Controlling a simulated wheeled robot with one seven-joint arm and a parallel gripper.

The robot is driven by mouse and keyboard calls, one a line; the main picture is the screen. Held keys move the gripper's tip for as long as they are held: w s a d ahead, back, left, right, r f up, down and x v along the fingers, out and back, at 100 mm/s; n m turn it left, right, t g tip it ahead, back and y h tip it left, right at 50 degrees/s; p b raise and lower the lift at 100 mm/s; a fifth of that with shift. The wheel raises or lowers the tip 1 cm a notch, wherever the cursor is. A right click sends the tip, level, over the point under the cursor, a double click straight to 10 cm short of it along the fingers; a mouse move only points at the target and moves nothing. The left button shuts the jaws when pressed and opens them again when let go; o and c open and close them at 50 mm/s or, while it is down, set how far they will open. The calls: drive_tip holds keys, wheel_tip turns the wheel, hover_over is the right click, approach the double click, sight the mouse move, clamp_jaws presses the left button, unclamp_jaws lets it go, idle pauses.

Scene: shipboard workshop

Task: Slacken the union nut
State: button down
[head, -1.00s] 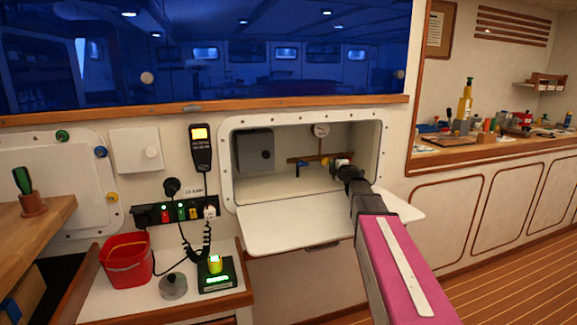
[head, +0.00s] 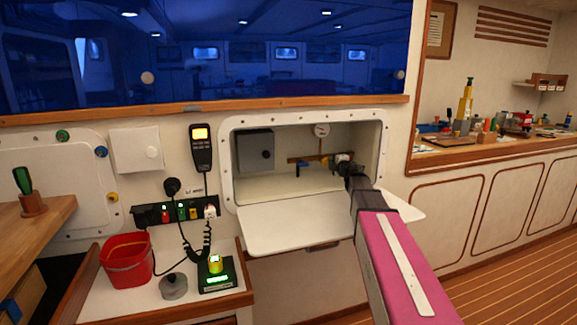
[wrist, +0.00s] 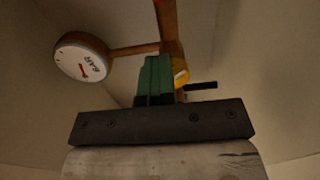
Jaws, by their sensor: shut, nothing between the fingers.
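The union nut appears as a small yellow brass piece on the pipework in the wall locker, in the head view (head: 341,158), just past the end of my arm. In the wrist view the yellow nut (wrist: 181,73) is partly hidden behind and to the right of my gripper's green fingers. My gripper (wrist: 156,68) is shut with nothing between the fingers, close to the nut. I cannot tell whether they touch. In the head view my gripper's tips are too small to make out.
A round pressure gauge (wrist: 82,58) stands left of my fingers on a copper-coloured branch. A dark rod (wrist: 201,86) sticks out to the right. A grey box (head: 255,150) is inside the locker at left.

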drive_tip(key=shift+w+r, duration=0.3)
drive_tip(key=shift+w, duration=0.3)
drive_tip(key=shift+w+r, duration=0.25)
drive_tip(key=shift+w, duration=0.3)
drive_tip(key=v, duration=0.7)
drive_tip(key=shift+d+f, duration=0.2)
drive_tip(key=shift+d, duration=0.05)
